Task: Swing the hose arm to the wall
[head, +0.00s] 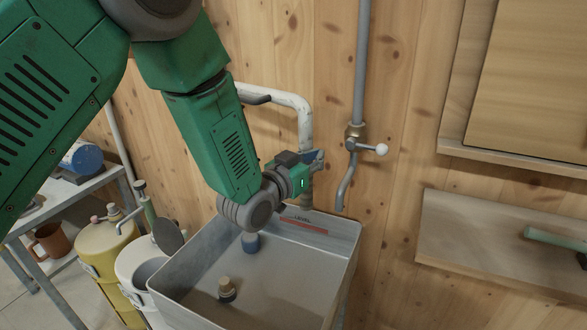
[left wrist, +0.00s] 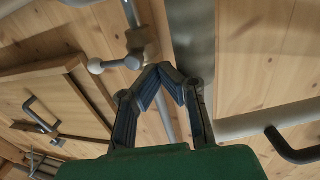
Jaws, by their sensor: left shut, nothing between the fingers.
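The hose arm is a white bent pipe (head: 283,98) that comes off the plank wall and turns down over the grey basin (head: 352,232). A black handle (head: 256,98) sticks out from it. The white pipe (left wrist: 262,121) and the black handle (left wrist: 290,151) also show at the right of the left wrist view. My left gripper (head: 318,160) is at the pipe's downward end, above the basin's back rim. In the left wrist view its blue-padded fingers (left wrist: 170,74) meet at the tips, empty, close to a thick grey vertical pipe part (left wrist: 195,38). Whether they touch it, I cannot tell.
A grey wall pipe (head: 361,62) with a brass valve and white-knobbed lever (head: 374,148) is just right of the gripper. Two bottles stand in the basin. A wooden shelf (head: 475,235) is at right.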

